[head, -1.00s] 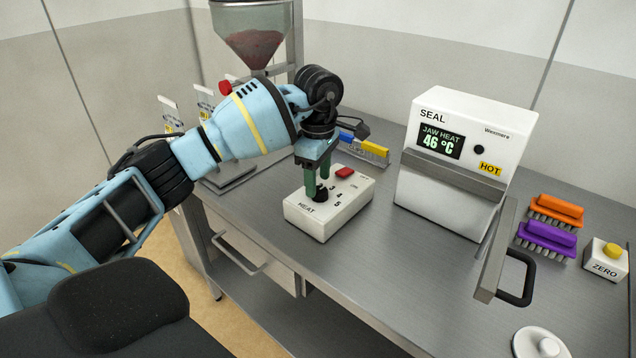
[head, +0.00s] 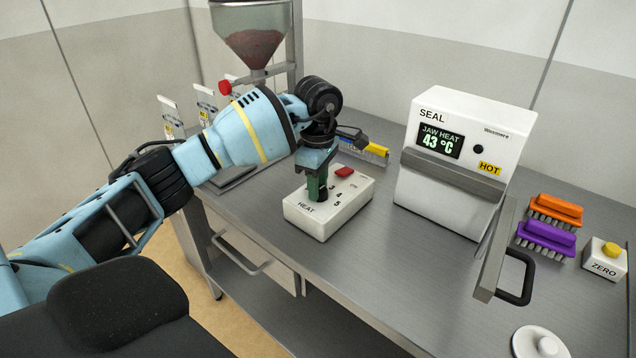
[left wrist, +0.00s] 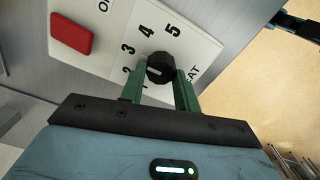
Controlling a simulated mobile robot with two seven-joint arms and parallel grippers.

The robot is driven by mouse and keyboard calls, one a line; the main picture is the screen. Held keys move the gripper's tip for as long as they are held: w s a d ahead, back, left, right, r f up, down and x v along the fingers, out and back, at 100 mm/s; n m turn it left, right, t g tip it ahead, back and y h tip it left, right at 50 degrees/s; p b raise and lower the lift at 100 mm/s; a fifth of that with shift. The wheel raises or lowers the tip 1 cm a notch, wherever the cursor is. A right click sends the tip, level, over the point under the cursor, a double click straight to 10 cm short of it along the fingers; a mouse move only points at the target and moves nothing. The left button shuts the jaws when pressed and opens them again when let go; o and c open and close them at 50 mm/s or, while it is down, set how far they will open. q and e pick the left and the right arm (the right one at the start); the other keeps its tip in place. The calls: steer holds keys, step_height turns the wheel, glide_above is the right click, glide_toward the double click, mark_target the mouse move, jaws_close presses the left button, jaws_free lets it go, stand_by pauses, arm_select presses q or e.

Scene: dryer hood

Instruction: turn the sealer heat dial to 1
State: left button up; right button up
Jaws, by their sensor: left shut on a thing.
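The heat dial (left wrist: 160,68) is a black ribbed knob on a white control box (head: 345,212) marked HEAT. In the left wrist view the numbers 2, 3, 4 and 5 show around it, and the 1 is mostly hidden by a finger. The white pointer line on the knob lies toward the low-number side, near 1 and 2. My left gripper (head: 317,190) points down from above, its green fingers shut on the knob, one on each side. The sealer (head: 450,165) stands to the right; its screen reads JAW HEAT 43 °C. My right gripper is not seen.
A red switch (head: 345,172) sits on the control box. The sealer has a HOT label and a lever handle (head: 515,278) reaching forward. Orange (head: 556,208) and purple (head: 546,238) brushes and a ZERO button box (head: 605,260) are at the right. The front middle of the bench is clear.

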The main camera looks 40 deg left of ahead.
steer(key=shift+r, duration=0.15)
arm_select(q)
steer(key=shift+r+n+p, duration=0.15)
steer(key=shift+n+p, duration=0.25)
steer(key=shift+n, duration=0.3)
steer(key=shift+s+r+n+p, duration=0.1)
steer(key=shift+n+p, duration=0.3)
steer(key=shift+n, duration=0.3)
steer(key=n+p, duration=0.2)
steer(key=n, duration=0.4)
steer(key=shift+d+p, duration=0.1)
steer(key=shift+p, duration=0.2)
steer(key=n+p, duration=0.1)
steer(key=n, duration=0.2)
steer(key=shift+d+f+n+p, duration=0.1)
steer(key=shift+n+p, duration=0.05)
steer(key=shift+n, duration=0.85)
steer(key=shift+f+n+p, duration=0.1)
steer(key=shift+n+p, duration=0.05)
steer(key=shift+n, duration=0.85)
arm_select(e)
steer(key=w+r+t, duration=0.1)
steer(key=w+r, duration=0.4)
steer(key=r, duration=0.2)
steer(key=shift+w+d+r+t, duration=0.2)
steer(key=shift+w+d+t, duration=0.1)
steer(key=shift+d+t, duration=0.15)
arm_select(q)
steer(key=o, duration=1)
steer(key=shift+c, duration=0.2)
